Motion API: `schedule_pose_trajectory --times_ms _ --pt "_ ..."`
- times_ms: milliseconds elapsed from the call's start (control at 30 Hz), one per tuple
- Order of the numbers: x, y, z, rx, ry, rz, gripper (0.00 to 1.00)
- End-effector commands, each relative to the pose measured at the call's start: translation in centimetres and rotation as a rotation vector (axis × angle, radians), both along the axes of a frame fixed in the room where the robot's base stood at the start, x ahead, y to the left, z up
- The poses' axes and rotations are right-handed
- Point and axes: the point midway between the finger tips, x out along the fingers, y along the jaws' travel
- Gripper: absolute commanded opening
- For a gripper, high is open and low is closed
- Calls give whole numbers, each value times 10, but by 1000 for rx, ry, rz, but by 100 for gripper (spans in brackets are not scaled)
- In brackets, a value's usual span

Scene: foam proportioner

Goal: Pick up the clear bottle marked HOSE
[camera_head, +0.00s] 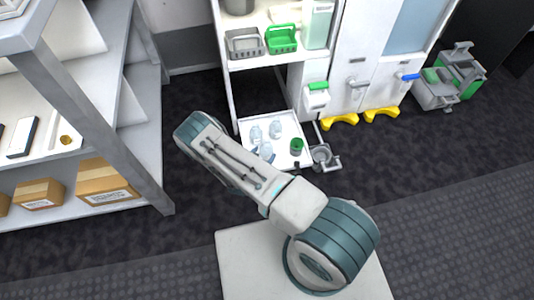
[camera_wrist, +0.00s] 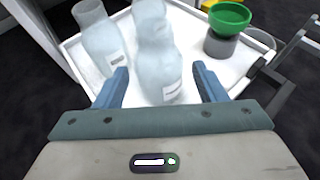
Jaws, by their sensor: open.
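Several clear, pale-blue bottles stand on a white tray. In the wrist view, one bottle (camera_wrist: 160,72) shows between the fingertips of my open gripper (camera_wrist: 161,78). Another bottle (camera_wrist: 100,38) is to its left, and a third (camera_wrist: 150,14) is just behind it, partly overlapped. The labels are too small and blurred to read, so I cannot tell which is marked HOSE. I cannot tell whether the fingers touch the near bottle.
A grey pot with a green top (camera_wrist: 226,30) stands on the tray (camera_wrist: 255,65) to the right. In the head view, a shelf post (camera_head: 222,75) rises at the tray's left, and a grey metal fixture (camera_head: 323,157) stands at its right. Dark floor lies around.

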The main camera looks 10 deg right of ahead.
Motion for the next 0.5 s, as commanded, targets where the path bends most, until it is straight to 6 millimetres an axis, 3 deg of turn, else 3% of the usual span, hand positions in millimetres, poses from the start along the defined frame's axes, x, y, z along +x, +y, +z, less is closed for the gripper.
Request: schedule_pose_trajectory --times_ms 233,500 --pt "12 -9 -7 2 -1 -3 64" --pt "40 -30 -20 2 -1 -3 64"
